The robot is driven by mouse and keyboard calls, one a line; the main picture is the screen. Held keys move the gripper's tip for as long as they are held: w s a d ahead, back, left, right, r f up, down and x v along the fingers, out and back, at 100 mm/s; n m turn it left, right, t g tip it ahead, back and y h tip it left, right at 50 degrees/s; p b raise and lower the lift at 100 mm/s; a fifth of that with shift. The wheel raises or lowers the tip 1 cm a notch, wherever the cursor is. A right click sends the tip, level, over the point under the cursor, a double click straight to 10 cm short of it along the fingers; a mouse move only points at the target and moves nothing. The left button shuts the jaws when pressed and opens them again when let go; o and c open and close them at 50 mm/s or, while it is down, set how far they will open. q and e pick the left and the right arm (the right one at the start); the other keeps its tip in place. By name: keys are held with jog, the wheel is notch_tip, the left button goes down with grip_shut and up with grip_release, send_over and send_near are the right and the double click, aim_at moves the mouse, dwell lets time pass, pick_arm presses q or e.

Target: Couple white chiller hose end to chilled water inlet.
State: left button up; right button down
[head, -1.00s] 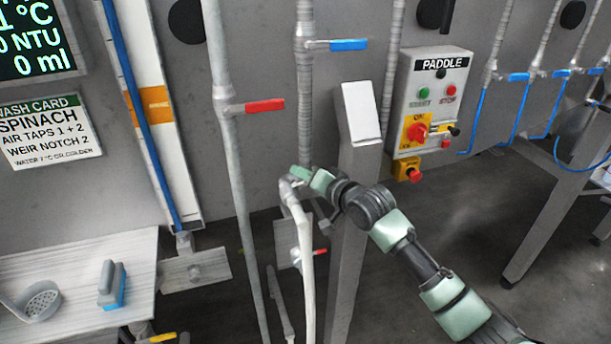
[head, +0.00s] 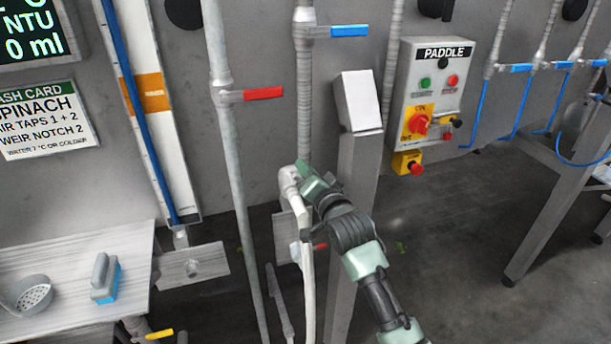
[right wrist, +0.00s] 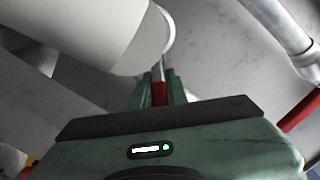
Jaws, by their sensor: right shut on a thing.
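The white chiller hose (head: 308,290) rises in the head view and bends over at its top, where its white end (head: 288,180) shows. The end lies close to the foot of a grey pipe with a blue lever (head: 349,31); I cannot tell whether they are joined or which fitting is the chilled water inlet. My right gripper (head: 305,173) is beside the hose top. In the right wrist view its fingers are shut on a small red-gripped metal lever (right wrist: 159,93), beside a large white cylinder (right wrist: 95,32). My left gripper is out of view.
A grey post (head: 359,105) stands just right of the hose. A pipe with a red lever (head: 263,94) stands to the left. The PADDLE control box (head: 432,95) is on the right. A bench with a blue-grey brush (head: 106,278) is at lower left.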

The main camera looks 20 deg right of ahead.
jog(key=h+b, duration=0.1)
jog(key=m+t+h+b, duration=0.1)
jog(key=b, duration=0.1)
jog(key=shift+s+f+t, duration=0.1)
jog(key=shift+s+t, duration=0.2)
jog(key=shift+m, duration=0.3)
jog(key=c, duration=1.4)
grip_release()
jog(key=s+b, duration=0.2)
jog(key=s, duration=0.5)
jog(key=shift+s+a+f, duration=0.25)
jog(key=shift+s+f, duration=0.05)
jog(key=shift+s, duration=0.05)
